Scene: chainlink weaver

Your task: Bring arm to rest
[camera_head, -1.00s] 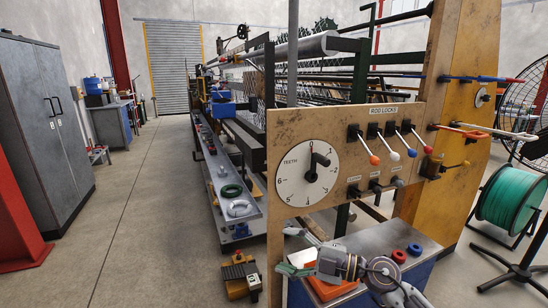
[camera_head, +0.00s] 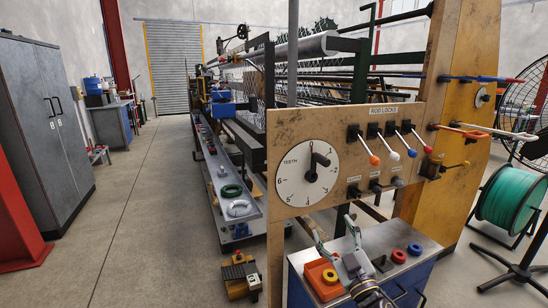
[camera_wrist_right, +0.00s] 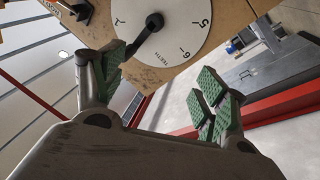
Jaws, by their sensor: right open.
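My right gripper (camera_head: 335,235) is above the front of the metal-topped cabinet, below the control panel (camera_head: 400,121). Its fingers point up and away towards the panel. In the right wrist view the green-padded fingers (camera_wrist_right: 165,82) are spread apart with nothing between them. The white teeth dial (camera_head: 308,173) with its black pointer is on the panel; it also shows beyond the fingers in the wrist view (camera_wrist_right: 178,42). My left gripper is not in view.
Red (camera_head: 399,256) and blue (camera_head: 415,249) rings lie to the right. Coloured-knob levers (camera_head: 392,152) stick out of the panel. A green spool (camera_head: 510,200) stands at right.

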